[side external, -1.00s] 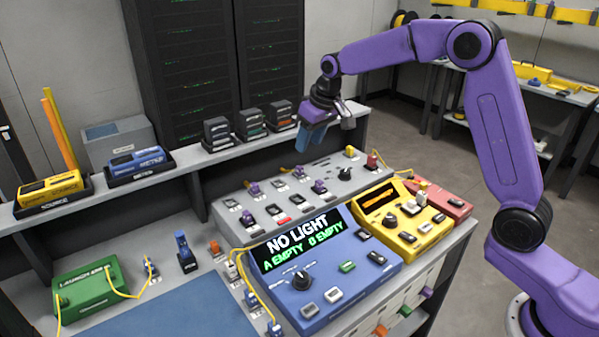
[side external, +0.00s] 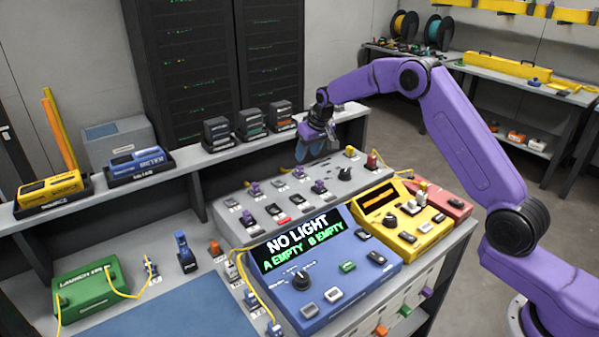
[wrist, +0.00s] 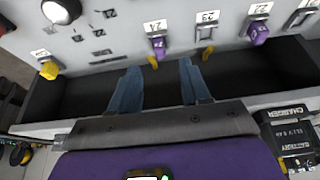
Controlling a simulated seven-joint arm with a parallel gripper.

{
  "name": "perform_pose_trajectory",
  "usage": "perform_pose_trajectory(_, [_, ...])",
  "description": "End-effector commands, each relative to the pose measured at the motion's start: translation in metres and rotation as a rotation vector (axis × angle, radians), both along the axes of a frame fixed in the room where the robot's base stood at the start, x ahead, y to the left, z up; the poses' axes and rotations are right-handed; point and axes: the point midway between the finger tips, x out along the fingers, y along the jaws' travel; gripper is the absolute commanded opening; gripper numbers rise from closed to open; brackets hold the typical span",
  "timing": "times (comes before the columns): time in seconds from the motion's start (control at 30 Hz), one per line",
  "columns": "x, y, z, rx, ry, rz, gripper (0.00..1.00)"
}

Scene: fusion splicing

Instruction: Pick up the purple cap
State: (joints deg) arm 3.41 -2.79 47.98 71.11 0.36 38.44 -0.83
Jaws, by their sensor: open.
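Several purple caps stand on the sloped grey panel. In the wrist view, one purple cap (wrist: 158,45) sits beyond my fingertips, near the middle. Another purple cap (wrist: 258,32) is further right. In the side view, purple caps (side external: 320,186) (side external: 300,171) also show on the panel. My gripper (side external: 302,151) hangs over the back edge of the panel. In the wrist view, its two blue-grey fingers (wrist: 160,75) are apart with nothing held between them. I cannot tell which purple cap the task means.
The grey panel (side external: 225,208) also carries a black knob (side external: 344,174) and a red cap (side external: 371,161). A blue unit (side external: 310,285) and a yellow unit (side external: 400,235) stand in front. Black chargers (side external: 250,122) line the shelf behind, close to my gripper.

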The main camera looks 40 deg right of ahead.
Motion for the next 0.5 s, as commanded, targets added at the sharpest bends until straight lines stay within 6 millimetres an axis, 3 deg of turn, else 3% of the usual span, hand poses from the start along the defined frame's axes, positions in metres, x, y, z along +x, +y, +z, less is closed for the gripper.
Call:
perform_pose_trajectory(0.1, [0.006,0.000,-0.016,0.000,0.001,0.000,0.47])
perform_pose_trajectory(0.5, [0.019,-0.001,-0.041,0.000,0.001,0.000,0.47])
